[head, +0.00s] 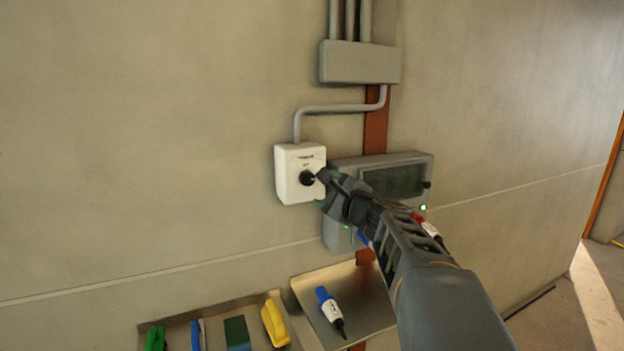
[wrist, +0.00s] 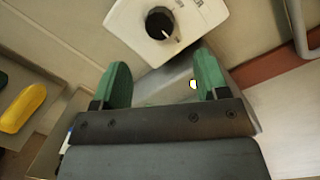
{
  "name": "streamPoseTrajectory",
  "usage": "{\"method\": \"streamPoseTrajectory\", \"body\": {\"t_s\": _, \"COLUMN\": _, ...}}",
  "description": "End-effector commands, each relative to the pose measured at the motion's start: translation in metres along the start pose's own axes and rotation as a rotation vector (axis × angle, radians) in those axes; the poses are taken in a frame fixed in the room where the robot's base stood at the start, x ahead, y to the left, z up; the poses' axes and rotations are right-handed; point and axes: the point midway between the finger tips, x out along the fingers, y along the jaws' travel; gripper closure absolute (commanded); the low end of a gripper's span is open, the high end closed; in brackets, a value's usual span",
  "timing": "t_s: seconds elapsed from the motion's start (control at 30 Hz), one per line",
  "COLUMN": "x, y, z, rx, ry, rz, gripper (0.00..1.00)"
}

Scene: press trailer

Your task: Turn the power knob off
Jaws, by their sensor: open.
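The power knob (head: 307,178) is a round black knob on a white box (head: 290,158) fixed to the wall. In the wrist view the knob (wrist: 160,23) shows a pale pointer line, and part of the lettering on the white box (wrist: 207,16) is visible. My gripper (head: 319,190) is just to the right of the knob in the head view. In the wrist view its two green fingertips (wrist: 160,80) are spread wide with nothing between them, and the knob lies beyond them, apart from both.
A grey panel (head: 408,164) with a dark window stands right behind my gripper. A conduit (head: 340,108) runs above the white box to a grey junction box (head: 360,63). Below are metal trays (head: 372,292) with a blue-and-white marker (head: 329,306) and a yellow item (head: 274,323).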

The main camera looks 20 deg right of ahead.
Motion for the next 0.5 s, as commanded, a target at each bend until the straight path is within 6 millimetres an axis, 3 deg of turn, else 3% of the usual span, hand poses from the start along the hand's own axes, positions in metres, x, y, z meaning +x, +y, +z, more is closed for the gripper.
{"method": "streamPoseTrajectory", "body": {"t_s": 0.2, "x": 0.042, "y": -0.001, "z": 0.001, "rx": 0.000, "ry": -0.001, "rz": 0.003, "gripper": 0.32}}
{"method": "streamPoseTrajectory", "body": {"t_s": 0.5, "x": 0.075, "y": 0.000, "z": 0.001, "rx": -0.001, "ry": -0.001, "rz": 0.002, "gripper": 0.32}}
